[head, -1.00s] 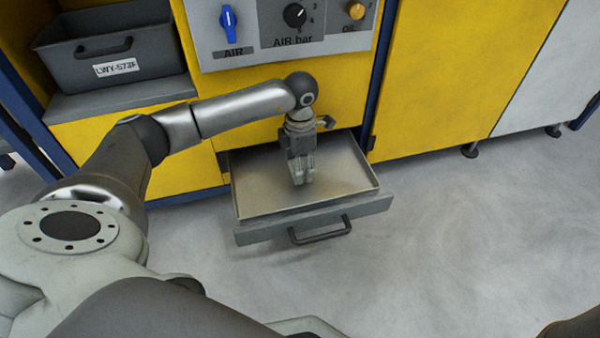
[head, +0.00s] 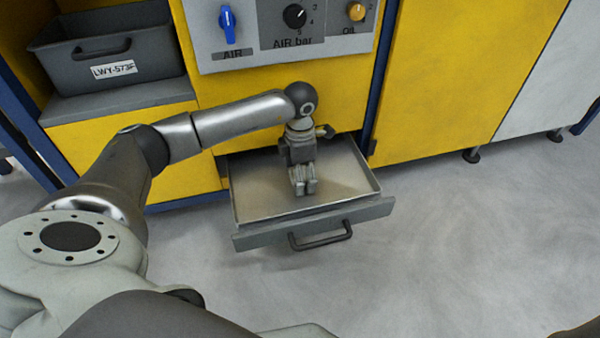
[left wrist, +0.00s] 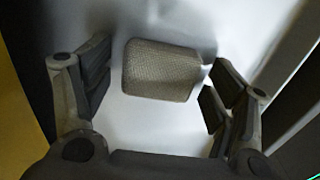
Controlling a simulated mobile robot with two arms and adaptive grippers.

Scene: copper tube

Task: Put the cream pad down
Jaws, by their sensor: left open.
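The cream pad (left wrist: 162,70) is a small rounded block with a woven-looking, greyish-beige surface. In the left wrist view it lies on the pale floor of the open drawer (left wrist: 240,25), between the spread fingers of my left gripper (left wrist: 157,92). Gaps show between the pad and the fingers on both sides. In the head view my left gripper (head: 305,187) points down into the drawer (head: 255,190), and the pad is hidden there. My right gripper is not in view.
The drawer's front panel and dark handle (head: 320,235) stick out over clear grey floor. A grey bin (head: 110,45) labelled LWY-573F sits on a shelf at the upper left. A control panel (head: 280,35) with knobs is above the drawer.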

